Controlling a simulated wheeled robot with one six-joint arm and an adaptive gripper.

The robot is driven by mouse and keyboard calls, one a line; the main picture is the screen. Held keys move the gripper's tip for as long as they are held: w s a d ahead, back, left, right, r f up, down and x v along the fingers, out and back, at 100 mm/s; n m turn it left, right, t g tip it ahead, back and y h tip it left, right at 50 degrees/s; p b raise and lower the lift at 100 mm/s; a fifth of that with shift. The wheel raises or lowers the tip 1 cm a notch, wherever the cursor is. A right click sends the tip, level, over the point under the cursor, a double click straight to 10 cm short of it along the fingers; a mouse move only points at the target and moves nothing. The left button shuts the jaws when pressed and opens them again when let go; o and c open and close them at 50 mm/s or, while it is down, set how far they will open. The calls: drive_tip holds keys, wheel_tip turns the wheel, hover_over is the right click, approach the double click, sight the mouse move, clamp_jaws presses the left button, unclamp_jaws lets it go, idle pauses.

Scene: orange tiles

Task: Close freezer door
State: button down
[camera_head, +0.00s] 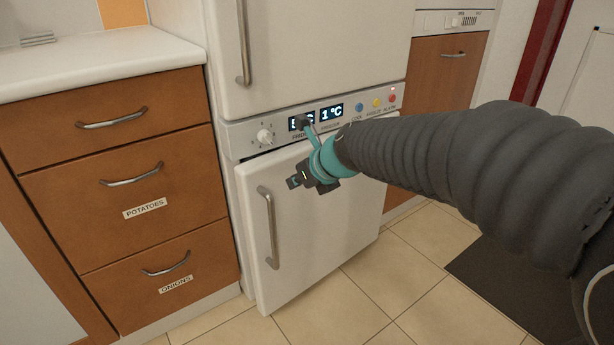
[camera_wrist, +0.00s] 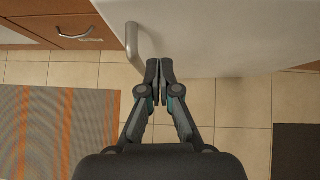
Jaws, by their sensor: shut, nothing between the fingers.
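The white freezer door (camera_head: 325,233) is the lower door of the fridge-freezer and stands slightly ajar, its left edge out from the cabinet. Its metal handle (camera_head: 268,228) is upright near the left edge. In the wrist view the freezer door (camera_wrist: 215,35) fills the top, with the handle (camera_wrist: 133,45) at its left. My gripper (camera_wrist: 159,68) is shut and empty, its fingertips just in front of the door and to the right of the handle. Whether the fingertips touch the door cannot be told. In the head view my wrist hides part of the door's upper area.
The control panel (camera_head: 265,133) with a knob and displays sits above the door. Brown drawers (camera_head: 130,180) stand at the left, a brown cabinet (camera_head: 440,80) at the right. A striped rug (camera_wrist: 60,125) and a dark mat (camera_wrist: 296,150) lie on the tiled floor.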

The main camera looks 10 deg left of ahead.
sight(273, 180)
drive_tip(key=w+a+f, duration=0.1)
drive_tip(key=a, duration=0.1)
drive_tip(key=w+a+f, duration=0.1)
drive_tip(key=w, duration=0.1)
drive_tip(key=shift+a+f, duration=0.2)
drive_tip(key=shift+a, duration=0.2)
drive_tip(key=shift+w+a, duration=0.6)
